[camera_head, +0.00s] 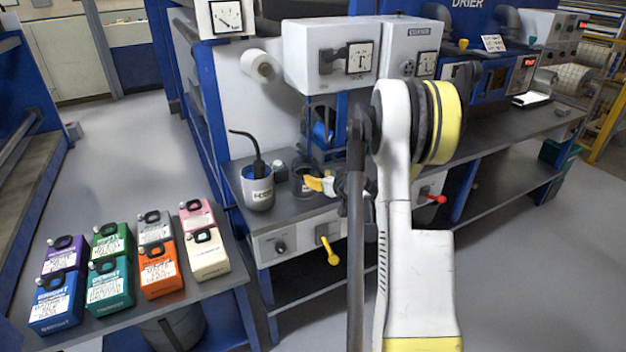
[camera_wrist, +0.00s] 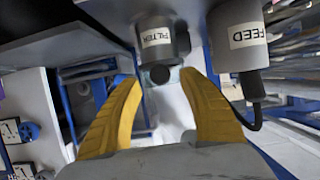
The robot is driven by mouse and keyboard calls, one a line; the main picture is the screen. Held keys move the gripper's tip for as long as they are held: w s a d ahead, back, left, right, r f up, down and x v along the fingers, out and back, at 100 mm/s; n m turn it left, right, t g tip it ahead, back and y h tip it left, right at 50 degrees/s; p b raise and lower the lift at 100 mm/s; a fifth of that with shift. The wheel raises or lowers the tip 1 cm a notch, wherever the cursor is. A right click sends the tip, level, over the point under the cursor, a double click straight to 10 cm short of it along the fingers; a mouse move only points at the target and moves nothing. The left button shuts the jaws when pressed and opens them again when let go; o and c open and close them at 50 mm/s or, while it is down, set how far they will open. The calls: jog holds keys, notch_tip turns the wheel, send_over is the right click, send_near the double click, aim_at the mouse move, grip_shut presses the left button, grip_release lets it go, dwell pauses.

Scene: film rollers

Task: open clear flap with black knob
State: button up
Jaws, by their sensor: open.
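My gripper (camera_head: 320,184) is over the grey bench in the head view, its yellow fingers pointing left beside a dark jar (camera_head: 300,186). In the wrist view the two yellow fingers (camera_wrist: 159,80) are spread apart with nothing held. A round black knob (camera_wrist: 160,74) shows between the fingertips, in front of a grey container labelled FILTER (camera_wrist: 157,38). I cannot tell whether the knob touches a finger. The clear flap itself cannot be clearly made out. My arm hides part of the machine behind it.
A white cup labelled FEED (camera_wrist: 236,38) with a black cable stands beside the FILTER container; it also shows in the head view (camera_head: 258,193). A yellow handle (camera_head: 331,252) and a red handle (camera_head: 432,198) stick out below the bench. Several coloured boxes (camera_head: 110,285) fill the left table.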

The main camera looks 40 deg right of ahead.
aim_at(316, 176)
jog(key=shift+b+x, duration=0.3)
jog(key=shift+x, duration=1.4)
jog(key=shift+c, duration=0.4)
